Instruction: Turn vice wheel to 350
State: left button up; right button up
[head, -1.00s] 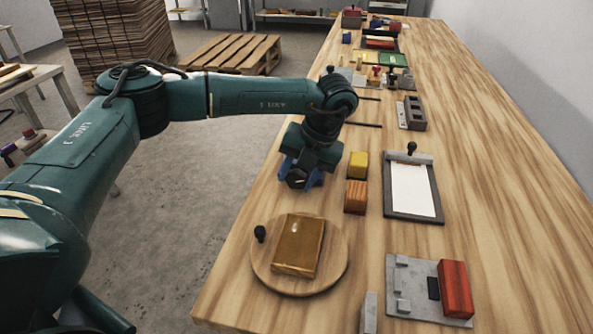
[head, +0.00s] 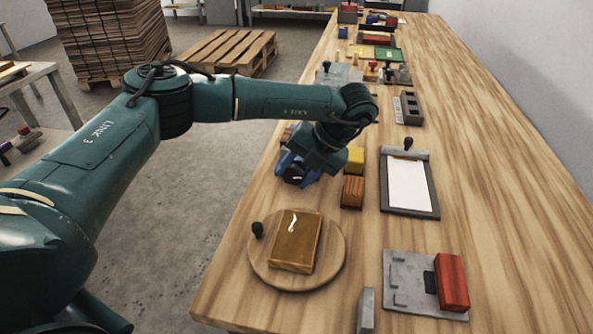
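No thing in the head view is plainly a vice wheel, and no number scale is readable. The nearest wheel-like thing is a round wooden disc (head: 262,272) with a black knob (head: 257,230) at its left rim, lying on the near left of the bench. A brown block (head: 297,241) lies on the disc. My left gripper (head: 296,174), with blue fingers, is over the bench's left edge, beyond the disc and apart from it. Its fingertips are too small and turned to show whether they are open. My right gripper is not in view.
Right of the gripper stand a yellow block (head: 355,160) and a striped wooden block (head: 352,191). A grey fixture (head: 403,283) with a red block (head: 452,282) is at the near right. The bench's right side (head: 500,180) is clear.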

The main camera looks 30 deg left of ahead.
pick_arm(q)
jog(key=o, duration=0.4)
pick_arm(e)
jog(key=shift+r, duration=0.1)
